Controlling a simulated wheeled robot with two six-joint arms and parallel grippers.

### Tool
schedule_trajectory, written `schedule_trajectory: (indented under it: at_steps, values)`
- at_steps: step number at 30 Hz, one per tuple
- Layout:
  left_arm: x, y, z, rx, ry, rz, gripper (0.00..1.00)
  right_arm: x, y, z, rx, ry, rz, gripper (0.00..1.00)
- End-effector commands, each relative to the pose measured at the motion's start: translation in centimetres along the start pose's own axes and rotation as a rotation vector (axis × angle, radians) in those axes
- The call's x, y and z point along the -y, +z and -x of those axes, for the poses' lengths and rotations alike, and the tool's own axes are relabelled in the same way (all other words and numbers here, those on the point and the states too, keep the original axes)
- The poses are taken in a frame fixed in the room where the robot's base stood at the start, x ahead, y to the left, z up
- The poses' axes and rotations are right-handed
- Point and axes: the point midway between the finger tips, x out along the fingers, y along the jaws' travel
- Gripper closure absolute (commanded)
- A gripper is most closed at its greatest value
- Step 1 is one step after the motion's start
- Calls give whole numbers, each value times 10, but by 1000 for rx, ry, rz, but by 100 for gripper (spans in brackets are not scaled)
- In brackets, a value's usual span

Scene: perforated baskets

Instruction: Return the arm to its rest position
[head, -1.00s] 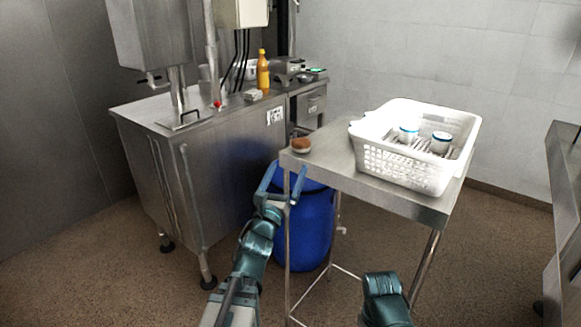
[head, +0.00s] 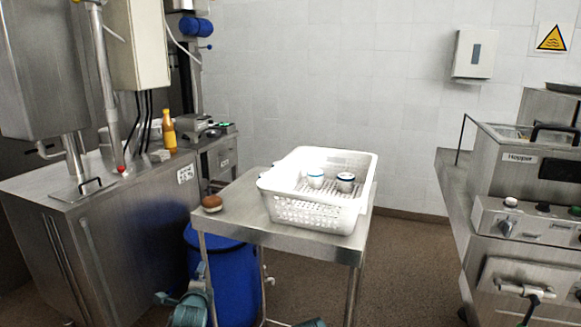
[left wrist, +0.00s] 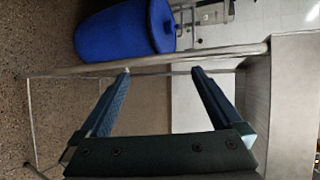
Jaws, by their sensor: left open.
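My left gripper (head: 182,283) is low in the head view, in front of the blue barrel and near the steel table's left leg. In the left wrist view, its two fingers (left wrist: 160,72) stand wide apart with nothing between them. The table's legs and edge show just beyond the fingertips; I cannot tell if they touch. Only a small part of my right arm shows at the bottom edge of the head view, and its gripper is out of view.
The blue barrel (head: 236,285) stands beneath. Steel machines stand left and right (head: 520,185).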

Motion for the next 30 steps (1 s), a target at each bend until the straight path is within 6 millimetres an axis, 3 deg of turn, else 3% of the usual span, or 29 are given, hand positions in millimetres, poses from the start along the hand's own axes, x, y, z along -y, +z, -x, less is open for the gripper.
schedule_trajectory:
  at_steps: [5, 9, 18, 21, 23, 30]
  values:
    - [-75, -23, 14, 55, 360, 510, 0, 0, 0, 0, 0, 0, 0, 50]
    - [-124, -42, 42, 191, 616, 848, 0, 0, 0, 0, 0, 0, 0, 50]
    - [-180, -71, 108, 562, 958, 1263, 0, 0, 0, 0, 0, 0, 0, 50]
    - [-191, -78, 130, 701, 1036, 1350, 0, 0, 0, 0, 0, 0, 0, 50]
    - [-170, -82, 142, 691, 1039, 1325, 0, -2, 1, 23, 0, 0, 0, 50]
    - [-126, -100, 176, 672, 1059, 1231, 0, -7, 4, 73, 0, 0, 0, 50]
